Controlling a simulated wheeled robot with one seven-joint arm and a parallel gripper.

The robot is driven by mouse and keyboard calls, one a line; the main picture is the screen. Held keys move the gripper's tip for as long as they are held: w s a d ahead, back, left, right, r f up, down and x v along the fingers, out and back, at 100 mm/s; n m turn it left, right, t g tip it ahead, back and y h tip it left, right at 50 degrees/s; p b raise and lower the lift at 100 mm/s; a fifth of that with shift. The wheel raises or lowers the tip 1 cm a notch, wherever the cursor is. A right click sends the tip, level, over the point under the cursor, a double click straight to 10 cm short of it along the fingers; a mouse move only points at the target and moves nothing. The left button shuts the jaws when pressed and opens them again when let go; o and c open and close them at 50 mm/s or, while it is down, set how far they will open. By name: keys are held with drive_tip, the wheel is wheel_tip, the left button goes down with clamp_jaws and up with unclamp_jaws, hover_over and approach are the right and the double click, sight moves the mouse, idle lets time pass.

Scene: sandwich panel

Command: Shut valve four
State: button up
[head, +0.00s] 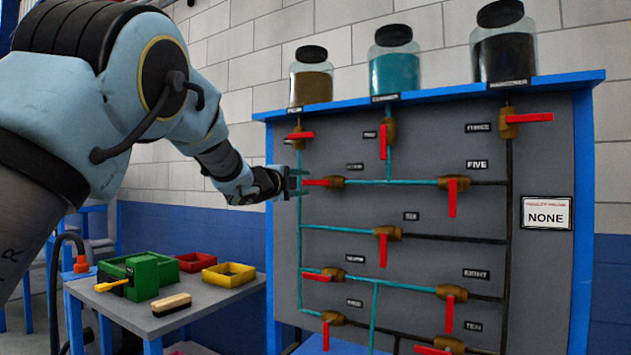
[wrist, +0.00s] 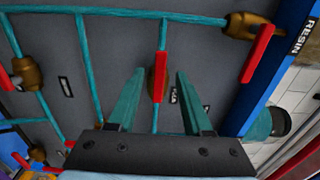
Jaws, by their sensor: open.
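The valve beside my gripper has a brass body (head: 337,182) and a red handle (head: 316,182) pointing left, in line with its teal pipe. The small label (head: 355,166) above it is too blurred to read surely; its place next to FIVE fits valve four. My gripper (head: 292,184) is open at the panel's left side, just left of this handle. In the wrist view, the red handle (wrist: 160,72) shows between the two teal fingers (wrist: 157,82), touching neither as far as I can see. The brass body is partly hidden behind the handle there.
The grey panel (head: 420,215) carries several other red-handled valves, including valve five (head: 453,190) to the right. The resin valve (wrist: 248,27) is near in the wrist view. A sign (head: 547,214) reads NONE. A table (head: 215,308) with bins stands at lower left.

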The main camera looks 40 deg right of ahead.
sight(311, 183)
drive_tip(key=p+x, duration=0.3)
drive_tip(key=x, duration=0.4)
drive_tip(key=shift+w+d, duration=0.2)
drive_tip(key=shift+d, duration=0.1)
drive_tip(key=shift+c, duration=0.3)
clamp_jaws()
idle(0.8)
